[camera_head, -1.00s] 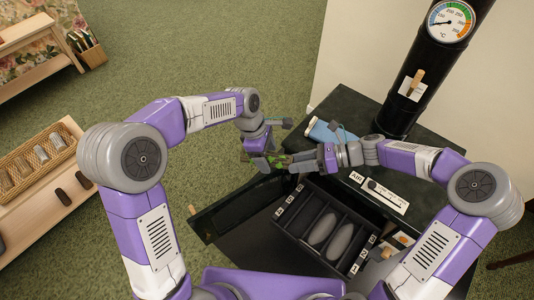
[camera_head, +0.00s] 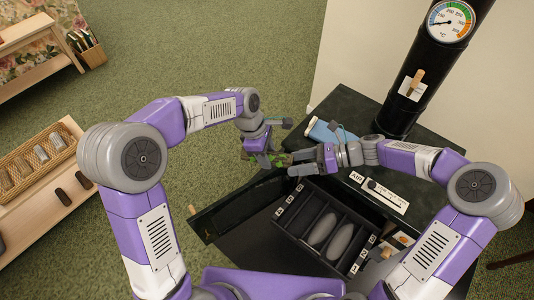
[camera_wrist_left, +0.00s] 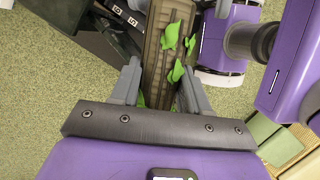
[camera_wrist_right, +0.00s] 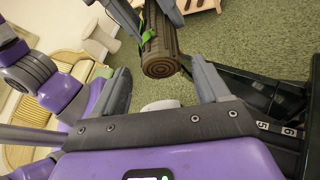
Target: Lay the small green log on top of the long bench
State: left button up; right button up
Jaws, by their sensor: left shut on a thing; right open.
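The log (camera_head: 281,160) is grey-brown bark with green leaves on it. My left gripper (camera_head: 266,155) is shut around it; in the left wrist view the log (camera_wrist_left: 160,45) stands lengthwise between the two fingers. My right gripper (camera_head: 299,162) is open and empty, just right of the log. In the right wrist view the log's round end (camera_wrist_right: 160,66) shows beyond the open fingers, apart from them. A low light-wood bench (camera_head: 72,133) stands at the left of the head view; another wooden piece (camera_head: 40,78) is at the top left. I cannot tell which is the long bench.
The black stove (camera_head: 428,150) with its flue (camera_head: 435,60) stands at the right. Below the log are an open dark door (camera_head: 235,208) and a black compartment tray (camera_head: 285,213). A wicker tray (camera_head: 52,160) lies on the low bench. Green carpet between is clear.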

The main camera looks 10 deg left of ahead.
jog(key=shift+d, duration=0.1)
jog(key=s+v, duration=0.1)
jog(key=v, duration=1)
jog(key=s+a+f+n+h, duration=0.2)
jog(key=f+n, duration=0.1)
jog(key=f, duration=0.6)
jog(key=s+a+f+n+h, duration=0.2)
jog(key=f+h, duration=0.1)
jog(key=f, duration=0.6)
jog(key=s+a+f+n+t+h, duration=0.1)
jog(key=s+f+n+h, duration=0.3)
jog(key=s+f+n, duration=0.8)
jog(key=s+n, duration=0.1)
jog(key=n, duration=0.1)
jog(key=shift+s+a+f+n+t+h, duration=0.2)
jog(key=shift+s+f+n+t+h, duration=0.05)
jog(key=shift+f+n+t+h, duration=0.15)
